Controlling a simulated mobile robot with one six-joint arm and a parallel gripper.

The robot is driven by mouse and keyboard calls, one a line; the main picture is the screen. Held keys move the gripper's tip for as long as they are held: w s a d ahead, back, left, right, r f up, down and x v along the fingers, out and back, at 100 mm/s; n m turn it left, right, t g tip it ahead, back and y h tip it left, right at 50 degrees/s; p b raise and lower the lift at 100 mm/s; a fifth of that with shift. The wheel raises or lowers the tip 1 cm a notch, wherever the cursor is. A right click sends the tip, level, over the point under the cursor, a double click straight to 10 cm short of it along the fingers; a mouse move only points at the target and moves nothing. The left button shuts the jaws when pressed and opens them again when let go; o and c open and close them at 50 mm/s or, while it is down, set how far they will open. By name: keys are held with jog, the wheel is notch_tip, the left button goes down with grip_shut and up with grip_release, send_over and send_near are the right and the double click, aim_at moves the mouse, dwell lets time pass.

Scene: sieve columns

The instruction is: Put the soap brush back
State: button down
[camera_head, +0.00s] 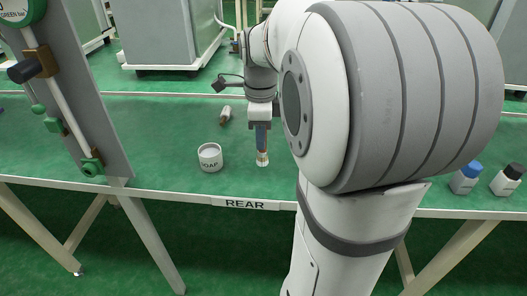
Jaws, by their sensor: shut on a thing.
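The soap brush (262,158) hangs bristles down under my gripper (261,126), near the front of the green table. Its pale bristle end shows, and my gripper is shut on its upper part. I cannot tell whether the bristles touch the table. A white cup marked SOAP (210,162) stands upright to the left of the brush, a short gap apart. Its top is open and it looks pale inside.
A small brown and white object (225,115) lies behind the cup. A grey panel with a white pipe and valves (75,100) stands at the left. Two small bottles, blue-capped (466,178) and black-capped (507,180), stand at the right. My arm hides much of the table's right side.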

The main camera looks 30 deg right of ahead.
jog(key=shift+s+f, duration=0.1)
jog(key=shift+f, duration=1.8)
jog(key=shift+f+b, duration=0.15)
jog(key=shift+b, duration=0.15)
jog(key=c, duration=1.3)
grip_release()
jog(key=shift+f+b, duration=0.15)
jog(key=shift+b, duration=0.2)
notch_tip(320, 180, up, 8)
jog(key=p, duration=0.3)
